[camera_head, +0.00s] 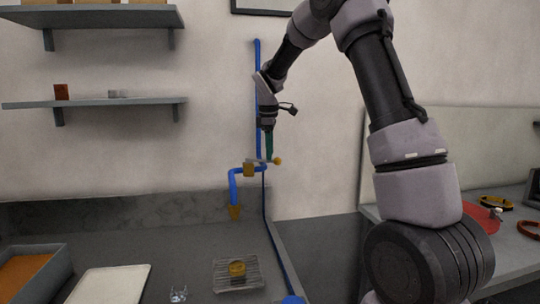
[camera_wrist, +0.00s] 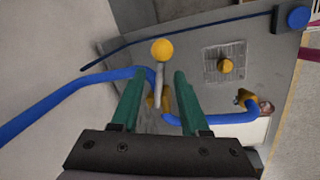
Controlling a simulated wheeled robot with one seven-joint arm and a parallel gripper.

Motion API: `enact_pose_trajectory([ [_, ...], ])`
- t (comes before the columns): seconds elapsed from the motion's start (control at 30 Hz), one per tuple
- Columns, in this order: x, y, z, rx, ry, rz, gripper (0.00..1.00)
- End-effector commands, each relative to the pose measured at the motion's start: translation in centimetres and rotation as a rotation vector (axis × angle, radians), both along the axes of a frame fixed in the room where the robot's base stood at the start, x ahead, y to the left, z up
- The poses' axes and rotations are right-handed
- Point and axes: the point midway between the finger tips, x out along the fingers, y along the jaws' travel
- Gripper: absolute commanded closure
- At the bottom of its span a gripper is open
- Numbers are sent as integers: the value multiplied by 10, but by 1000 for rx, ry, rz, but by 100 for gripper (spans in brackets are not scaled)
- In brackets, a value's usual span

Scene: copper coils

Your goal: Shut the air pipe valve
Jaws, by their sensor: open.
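The air pipe valve has a brass body (camera_head: 249,169) on a blue pipe (camera_head: 233,185) against the wall. Its thin lever ends in a yellow ball knob (camera_head: 278,161) pointing right. My gripper (camera_head: 269,156) points down at the lever, with green fingers. In the wrist view, the open fingers (camera_wrist: 158,76) stand on either side of the grey lever (camera_wrist: 160,76), with small gaps visible. The yellow knob (camera_wrist: 162,49) shows beyond the fingertips. The brass body (camera_wrist: 152,101) is partly hidden between the fingers. The pipe's brass outlet (camera_head: 235,212) faces down over the counter.
A wire rack (camera_head: 222,286) with a round yellow piece (camera_head: 237,268) sits on the counter below. A white tray (camera_head: 98,290) and an orange-filled bin (camera_head: 58,262) lie to the left. Shelves (camera_head: 100,102) are on the wall. A side table (camera_head: 515,255) with tools stands right.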

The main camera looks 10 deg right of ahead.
Motion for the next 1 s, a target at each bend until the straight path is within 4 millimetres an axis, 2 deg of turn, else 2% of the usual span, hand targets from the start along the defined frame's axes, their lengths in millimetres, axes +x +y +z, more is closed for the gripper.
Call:
enact_pose_trajectory([
  [0.2,3,-1,-16,-1,-1,1,55],
  [0.47,3,-1,-18,1,-1,0,55],
  [0.5,3,-1,-18,1,-1,0,63],
  [0.6,3,-1,-18,1,-1,0,100],
  [1.0,3,-1,-17,0,-2,0,100],
])
